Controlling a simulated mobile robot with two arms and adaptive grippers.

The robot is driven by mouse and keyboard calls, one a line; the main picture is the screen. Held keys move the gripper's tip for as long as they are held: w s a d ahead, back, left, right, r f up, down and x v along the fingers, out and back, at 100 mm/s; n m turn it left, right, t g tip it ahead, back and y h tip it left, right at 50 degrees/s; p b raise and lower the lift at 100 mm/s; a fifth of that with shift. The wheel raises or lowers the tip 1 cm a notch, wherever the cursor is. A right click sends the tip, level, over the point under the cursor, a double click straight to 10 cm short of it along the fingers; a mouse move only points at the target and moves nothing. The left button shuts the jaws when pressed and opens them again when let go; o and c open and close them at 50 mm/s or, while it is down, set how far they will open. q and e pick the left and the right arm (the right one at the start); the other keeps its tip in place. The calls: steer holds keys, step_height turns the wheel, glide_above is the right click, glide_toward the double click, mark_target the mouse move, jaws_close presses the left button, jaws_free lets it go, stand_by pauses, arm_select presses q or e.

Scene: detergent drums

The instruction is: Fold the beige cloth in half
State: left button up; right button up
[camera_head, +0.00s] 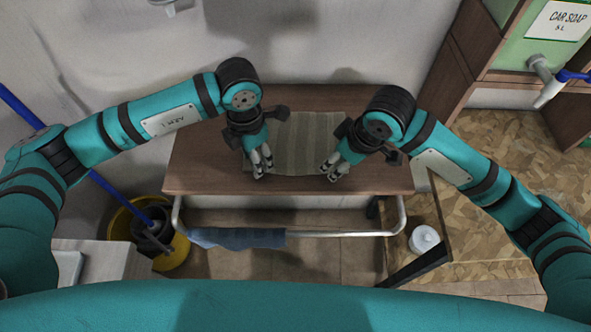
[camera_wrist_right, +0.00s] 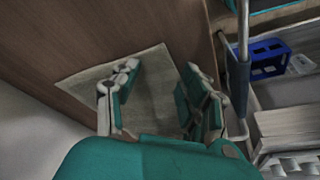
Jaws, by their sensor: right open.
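The beige cloth (camera_head: 304,140) lies flat on the brown wooden table, with faint stripes. My left gripper (camera_head: 263,171) is at its left front corner, pointing down; whether its fingers are apart or touching is too small to tell. My right gripper (camera_head: 334,172) is at the right front corner, with its fingers apart. In the right wrist view the cloth (camera_wrist_right: 150,90) shows between and beyond the open fingers of the right gripper (camera_wrist_right: 160,82), and nothing is gripped. Parts of the cloth's left and right edges are hidden by my grippers.
The wooden table (camera_head: 210,172) has bare room on both sides of the cloth. A metal rail (camera_head: 340,234) with a blue cloth (camera_head: 238,238) runs along its front. A yellow bucket (camera_head: 123,222) stands at left. A wooden shelf with a green drum (camera_head: 515,50) stands at right.

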arm_select(q)
steer(key=shift+s, duration=0.1)
steer(key=shift+c, duration=1.1)
arm_select(e)
steer(key=shift+c, duration=1.1)
arm_select(q)
steer(key=shift+f, duration=0.15)
jaws_close()
arm_select(e)
steer(key=shift+f, duration=0.1)
jaws_close()
